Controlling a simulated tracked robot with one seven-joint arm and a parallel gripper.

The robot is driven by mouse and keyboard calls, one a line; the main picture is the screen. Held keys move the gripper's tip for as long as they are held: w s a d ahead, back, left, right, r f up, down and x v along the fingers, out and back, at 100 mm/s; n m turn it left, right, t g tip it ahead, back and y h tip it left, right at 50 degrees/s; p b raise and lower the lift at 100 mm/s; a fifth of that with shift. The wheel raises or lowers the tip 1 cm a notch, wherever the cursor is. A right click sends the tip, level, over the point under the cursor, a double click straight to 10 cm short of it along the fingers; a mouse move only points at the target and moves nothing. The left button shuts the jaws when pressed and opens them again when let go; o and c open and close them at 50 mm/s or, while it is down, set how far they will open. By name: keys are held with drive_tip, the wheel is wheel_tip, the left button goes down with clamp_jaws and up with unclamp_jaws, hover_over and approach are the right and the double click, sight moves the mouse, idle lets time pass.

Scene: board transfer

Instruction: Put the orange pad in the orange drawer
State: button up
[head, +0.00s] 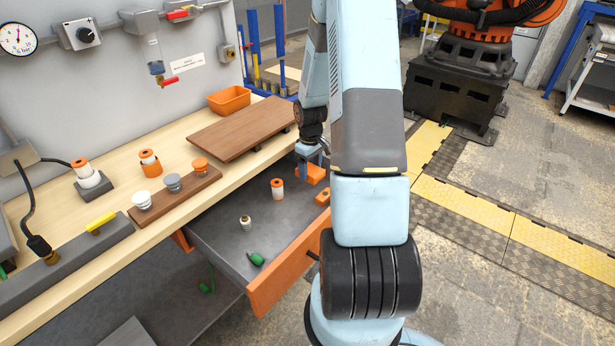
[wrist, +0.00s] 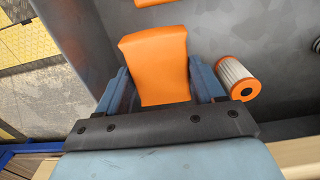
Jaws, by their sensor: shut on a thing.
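My gripper (head: 303,168) is shut on an orange pad (head: 314,175), over the far end of the open drawer. In the wrist view the pad (wrist: 154,62) sits between the two blue fingers and sticks out past their tips. I cannot tell whether it touches the drawer floor. The drawer (head: 215,232) has a dark grey inside and an orange front (head: 280,278), partly hidden by my arm. Another orange piece (head: 323,197) lies close by, partly hidden; an orange edge shows at the top of the wrist view (wrist: 152,2).
In the drawer are an orange and white cartridge (head: 277,189), beside my gripper in the wrist view (wrist: 237,80), a small white spool (head: 246,222) and a green item (head: 256,259). The bench (head: 182,153) holds a brown board (head: 240,130) and an orange bin (head: 229,99).

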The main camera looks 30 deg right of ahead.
sight(309, 165)
drive_tip(key=shift+w+d+f, duration=0.2)
drive_tip(key=shift+w+f, duration=0.25)
drive_tip(key=shift+f, duration=0.15)
drive_tip(key=shift+w+d+f, duration=0.15)
drive_tip(key=shift+w+f, duration=0.3)
drive_tip(key=shift+f, duration=1.55)
drive_tip(key=shift+f, duration=0.15)
drive_tip(key=o, duration=1.3)
drive_tip(key=shift+r, duration=0.2)
